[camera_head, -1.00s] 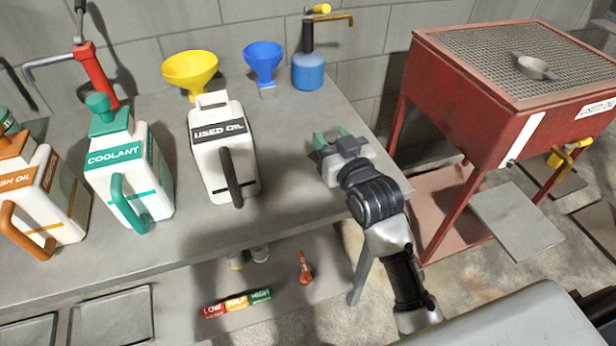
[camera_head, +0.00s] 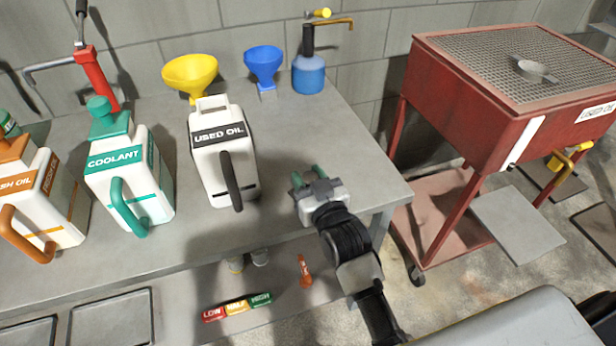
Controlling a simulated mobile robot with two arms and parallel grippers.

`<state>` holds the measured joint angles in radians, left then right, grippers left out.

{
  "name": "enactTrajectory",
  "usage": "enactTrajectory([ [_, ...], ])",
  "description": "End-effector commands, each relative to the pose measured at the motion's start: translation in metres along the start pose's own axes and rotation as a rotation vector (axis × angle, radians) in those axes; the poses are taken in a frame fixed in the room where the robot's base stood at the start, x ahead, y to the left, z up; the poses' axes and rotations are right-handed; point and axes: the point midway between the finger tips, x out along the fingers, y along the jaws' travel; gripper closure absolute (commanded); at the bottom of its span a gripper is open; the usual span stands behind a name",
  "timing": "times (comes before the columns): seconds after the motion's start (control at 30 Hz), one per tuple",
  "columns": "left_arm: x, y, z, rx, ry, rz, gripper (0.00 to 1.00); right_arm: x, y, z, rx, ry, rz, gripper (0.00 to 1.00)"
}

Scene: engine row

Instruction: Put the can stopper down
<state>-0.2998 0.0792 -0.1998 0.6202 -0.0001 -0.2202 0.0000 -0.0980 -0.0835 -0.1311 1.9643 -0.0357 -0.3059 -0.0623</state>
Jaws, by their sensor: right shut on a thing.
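I cannot tell whether the stopper touches the bench. The white USED OIL can (camera_head: 209,165) stands upright to the left of the gripper, apart from it, with a bare white neck and a dark handle. My left gripper is not in view.
A COOLANT can (camera_head: 130,180) and an orange-capped can (camera_head: 45,200) stand at left. A yellow funnel (camera_head: 190,73), blue funnel (camera_head: 264,63) and blue pump bottle (camera_head: 308,74) stand behind. The bench is clear around the gripper. A red drain cart (camera_head: 460,110) stands at right.

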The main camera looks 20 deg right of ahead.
Motion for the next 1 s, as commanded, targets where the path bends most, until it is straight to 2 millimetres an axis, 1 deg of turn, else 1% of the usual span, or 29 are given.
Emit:
enactTrajectory([
  [0.03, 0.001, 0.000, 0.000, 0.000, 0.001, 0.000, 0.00, 0.000, 0.000, 0.002, 0.000, 0.000, 0.000, 0.91],
  [0.07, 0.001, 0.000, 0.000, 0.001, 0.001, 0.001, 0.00, 0.000, 0.000, 0.003, 0.000, -0.001, 0.000, 0.63],
  [0.2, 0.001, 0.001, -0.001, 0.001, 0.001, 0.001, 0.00, 0.000, 0.000, 0.002, 0.000, -0.001, 0.000, 0.41],
  [0.23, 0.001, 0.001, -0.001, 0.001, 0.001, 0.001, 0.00, 0.000, 0.000, 0.002, 0.000, -0.001, 0.000, 0.39],
  [0.57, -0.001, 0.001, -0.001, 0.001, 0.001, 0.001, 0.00, -0.001, 0.000, -0.001, 0.000, -0.001, 0.000, 0.39],
  [0.67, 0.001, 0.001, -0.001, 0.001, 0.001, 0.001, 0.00, -0.013, 0.000, 0.001, 0.000, -0.003, 0.000, 0.39],
  [1.0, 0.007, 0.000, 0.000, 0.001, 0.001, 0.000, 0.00, -0.083, 0.000, 0.001, 0.001, -0.004, -0.001, 0.39],
])
